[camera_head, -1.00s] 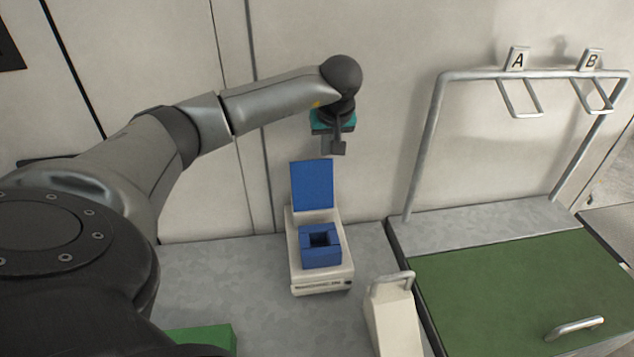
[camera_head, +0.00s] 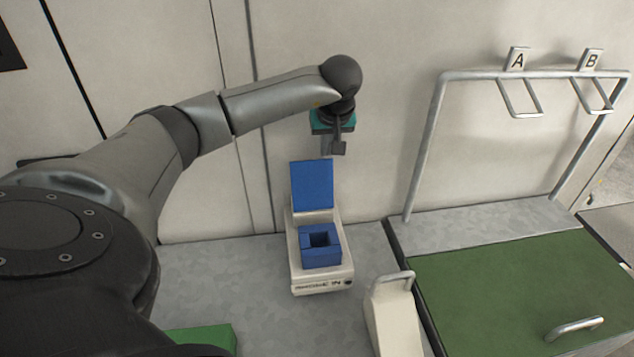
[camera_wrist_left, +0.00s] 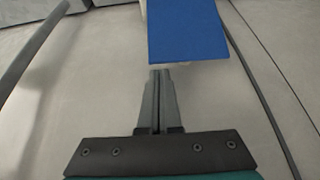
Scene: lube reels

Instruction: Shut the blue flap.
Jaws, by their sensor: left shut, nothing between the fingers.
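The blue flap (camera_head: 312,185) stands raised at the back of a small cream-coloured device (camera_head: 322,282) on the grey bench. A blue block with a square opening (camera_head: 320,246) sits on the front of the device. My left gripper (camera_head: 334,153) is above and slightly right of the flap's top edge, shut and empty. In the left wrist view the flap (camera_wrist_left: 187,30) lies beyond the shut fingertips (camera_wrist_left: 160,72), with a narrow gap in the picture; I cannot tell whether they touch. My right gripper is not in view.
A cream handled object (camera_head: 392,315) stands right of the device. Further right is a green panel (camera_head: 510,285) with a metal handle, below a rail frame with hooks marked A and B. A green block (camera_head: 203,338) lies at the front left. The wall is close behind.

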